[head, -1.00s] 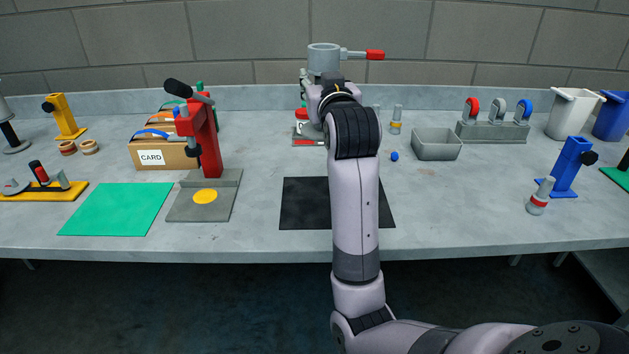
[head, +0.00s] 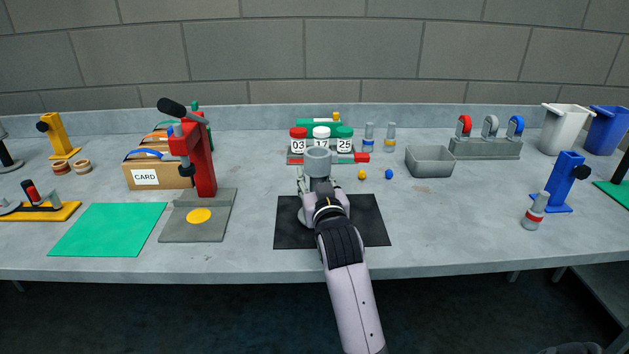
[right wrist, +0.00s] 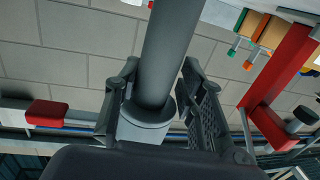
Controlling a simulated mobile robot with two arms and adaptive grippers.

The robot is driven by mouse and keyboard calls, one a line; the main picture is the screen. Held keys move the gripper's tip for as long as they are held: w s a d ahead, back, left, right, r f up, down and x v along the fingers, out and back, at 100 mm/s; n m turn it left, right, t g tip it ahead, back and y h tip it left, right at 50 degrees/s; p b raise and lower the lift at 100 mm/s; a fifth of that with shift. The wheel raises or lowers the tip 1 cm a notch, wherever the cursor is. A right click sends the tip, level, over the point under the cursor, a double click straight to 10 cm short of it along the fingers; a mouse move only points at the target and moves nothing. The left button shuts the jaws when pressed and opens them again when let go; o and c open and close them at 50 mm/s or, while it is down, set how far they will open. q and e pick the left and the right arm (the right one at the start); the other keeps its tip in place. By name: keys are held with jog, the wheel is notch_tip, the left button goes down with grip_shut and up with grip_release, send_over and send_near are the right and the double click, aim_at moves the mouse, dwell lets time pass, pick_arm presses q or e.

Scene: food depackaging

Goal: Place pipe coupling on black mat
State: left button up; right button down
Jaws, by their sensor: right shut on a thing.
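In the right wrist view, the coupling's grey stem (right wrist: 168,60) stands between the two fingers (right wrist: 160,110). In the head view, the black mat (head: 370,222) lies flat under my right arm, and the coupling shows above the mat's far edge. My wrist and forearm hide the mat's middle. I cannot tell how high the coupling is over the table. My left gripper is out of view.
Behind the coupling stand several numbered jars (head: 343,139). An orange ball (head: 362,175) and a blue ball (head: 389,174) lie right of it, near a grey bin (head: 430,161). A red press (head: 200,160) and a green mat (head: 108,229) are left.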

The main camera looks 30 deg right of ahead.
jog(key=shift+f, duration=0.1)
jog(key=c, duration=1.5)
grip_release()
jog(key=shift+f, duration=0.2)
jog(key=o, duration=0.5)
jog(key=shift+c, duration=0.2)
jog(key=shift+r, duration=0.1)
jog(key=shift+s+a, duration=0.1)
jog(key=b+v, duration=0.1)
jog(key=v, duration=1.1)
jog(key=shift+r, duration=0.15)
